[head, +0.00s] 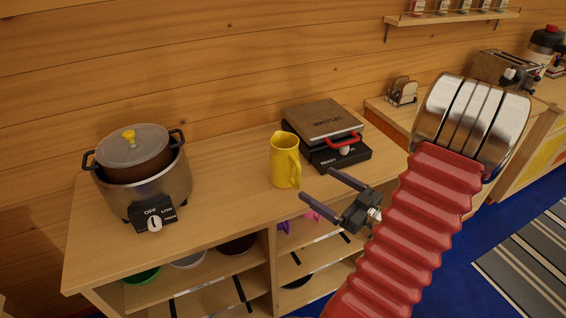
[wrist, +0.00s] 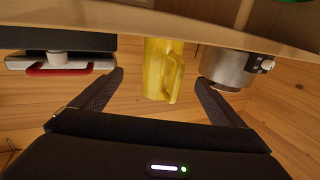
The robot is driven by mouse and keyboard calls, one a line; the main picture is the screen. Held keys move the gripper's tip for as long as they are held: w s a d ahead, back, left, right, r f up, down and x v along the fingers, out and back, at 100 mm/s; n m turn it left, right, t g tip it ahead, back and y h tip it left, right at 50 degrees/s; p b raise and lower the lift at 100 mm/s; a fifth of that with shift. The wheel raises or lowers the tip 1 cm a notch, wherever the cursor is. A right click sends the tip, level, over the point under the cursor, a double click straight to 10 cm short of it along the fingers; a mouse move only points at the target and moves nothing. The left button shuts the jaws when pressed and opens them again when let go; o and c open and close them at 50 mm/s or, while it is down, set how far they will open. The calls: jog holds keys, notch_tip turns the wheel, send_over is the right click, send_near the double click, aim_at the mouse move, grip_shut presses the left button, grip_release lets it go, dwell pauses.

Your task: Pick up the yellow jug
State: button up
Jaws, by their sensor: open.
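The yellow jug (head: 284,161) stands upright on the wooden counter, between the slow cooker and the waffle maker, with its handle on the right side. My gripper (head: 316,183) is open and empty at the counter's front edge, to the right of the jug and nearer to me, apart from it. In the wrist view the picture is upside down; the jug (wrist: 160,72) shows ahead between the two spread fingers (wrist: 158,82), touching neither. The jug's base is partly hidden there by the counter edge.
A slow cooker (head: 145,180) stands left on the counter (head: 228,165). A waffle maker (head: 322,122) with a red handle sits close behind and right of the jug. Shelves with bowls (head: 190,262) lie below. A toaster (head: 497,68) stands on another counter.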

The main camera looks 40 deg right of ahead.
aim_at(286, 164)
jog(key=shift+w, duration=0.1)
jog(key=shift+w+a, duration=0.15)
jog(key=shift+w, duration=1.25)
jog(key=shift+w+a, duration=0.2)
jog(key=shift+w, duration=1.2)
jog(key=shift+w+a, duration=0.15)
jog(key=shift+w, duration=1.25)
jog(key=shift+w+a+r, duration=0.1)
jog(key=shift+w+a, duration=0.05)
jog(key=shift+w, duration=1.15)
jog(key=shift+w+a+r, duration=0.1)
jog(key=shift+w+a, duration=0.05)
jog(key=shift+w, duration=1.15)
jog(key=c, duration=1.6)
